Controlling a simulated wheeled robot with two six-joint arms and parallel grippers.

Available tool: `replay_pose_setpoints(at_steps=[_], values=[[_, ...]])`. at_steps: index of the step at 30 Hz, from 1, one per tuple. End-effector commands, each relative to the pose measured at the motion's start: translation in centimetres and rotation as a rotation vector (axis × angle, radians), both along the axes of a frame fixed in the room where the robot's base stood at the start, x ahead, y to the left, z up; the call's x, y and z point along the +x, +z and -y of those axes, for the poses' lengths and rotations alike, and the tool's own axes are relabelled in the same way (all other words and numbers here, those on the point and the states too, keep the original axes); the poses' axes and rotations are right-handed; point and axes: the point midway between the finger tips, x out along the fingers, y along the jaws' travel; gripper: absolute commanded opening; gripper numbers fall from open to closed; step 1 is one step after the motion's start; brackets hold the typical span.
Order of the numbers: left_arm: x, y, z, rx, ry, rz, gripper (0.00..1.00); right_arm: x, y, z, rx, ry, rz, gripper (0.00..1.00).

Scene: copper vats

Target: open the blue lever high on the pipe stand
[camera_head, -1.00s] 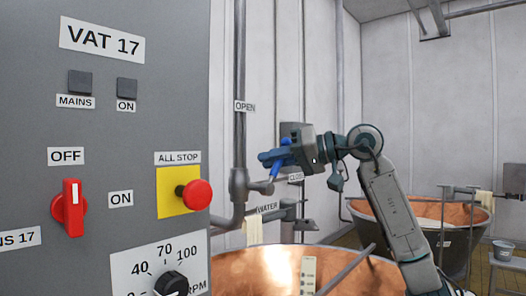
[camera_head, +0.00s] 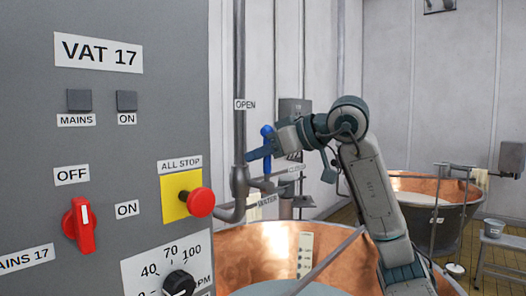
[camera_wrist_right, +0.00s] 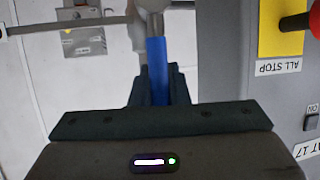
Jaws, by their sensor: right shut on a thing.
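The blue lever (camera_head: 267,133) is on the grey pipe stand (camera_head: 240,185), just right of the control panel. It stands nearly upright, its rounded top showing above my right gripper (camera_head: 258,152). The gripper reaches in from the right and is shut on the lever. In the right wrist view the blue lever (camera_wrist_right: 157,62) runs between the two dark fingers of the gripper (camera_wrist_right: 157,85). The OPEN label (camera_head: 245,104) is on the upright pipe above; the CLOSED label (camera_head: 297,168) is to the lower right, partly legible. My left gripper is not in view.
The grey VAT 17 panel (camera_head: 110,150) fills the left, with a red ALL STOP button (camera_head: 201,202) close to the pipe stand. A copper vat (camera_head: 255,248) lies below my right arm.

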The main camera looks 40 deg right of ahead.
Motion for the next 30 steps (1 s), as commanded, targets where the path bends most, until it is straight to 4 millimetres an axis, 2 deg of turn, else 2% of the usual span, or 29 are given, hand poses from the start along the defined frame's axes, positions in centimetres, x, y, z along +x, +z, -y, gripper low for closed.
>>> replay_pose_setpoints(at_steps=[14,15,18,26,30], values=[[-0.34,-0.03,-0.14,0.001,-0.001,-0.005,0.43,-0.03,-0.18,-0.16,-0.017,0.002,-0.003,0.00],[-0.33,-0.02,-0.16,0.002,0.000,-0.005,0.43,-0.03,-0.18,-0.16,-0.017,0.002,-0.003,0.21],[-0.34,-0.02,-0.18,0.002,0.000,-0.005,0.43,-0.02,-0.16,-0.15,-0.016,0.002,-0.002,0.37],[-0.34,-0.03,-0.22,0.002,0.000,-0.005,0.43,-0.07,-0.07,-0.10,-0.014,0.001,0.000,0.37],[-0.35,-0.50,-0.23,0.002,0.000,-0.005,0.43,-0.96,0.25,0.19,-0.013,-0.001,0.002,0.37]])
